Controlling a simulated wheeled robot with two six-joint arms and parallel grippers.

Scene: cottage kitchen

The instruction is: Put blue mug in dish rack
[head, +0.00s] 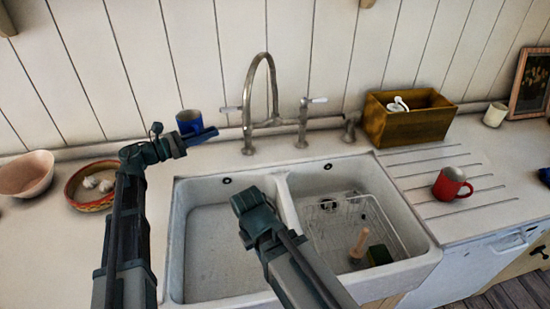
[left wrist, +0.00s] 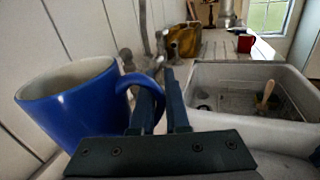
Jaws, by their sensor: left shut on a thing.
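The blue mug (head: 188,121) is at the back of the counter, left of the tap, and is large at the left of the left wrist view (left wrist: 75,108). My left gripper (head: 208,133) is shut on its handle, with the fingers at the handle (left wrist: 162,112). The mug looks near upright; I cannot tell whether its base touches the counter. The wire dish rack (head: 388,222) is in the right sink basin. My right gripper (head: 243,203) is over the sink near the divider, and its jaws cannot be made out.
A wooden brush (head: 358,243) and a dark green sponge (head: 379,255) are in the right basin. The tap (head: 272,90) rises behind the sink. A red mug (head: 451,184) and a wooden box (head: 405,120) stand right. Bowls (head: 25,175) stand left. The left basin (head: 215,245) looks empty.

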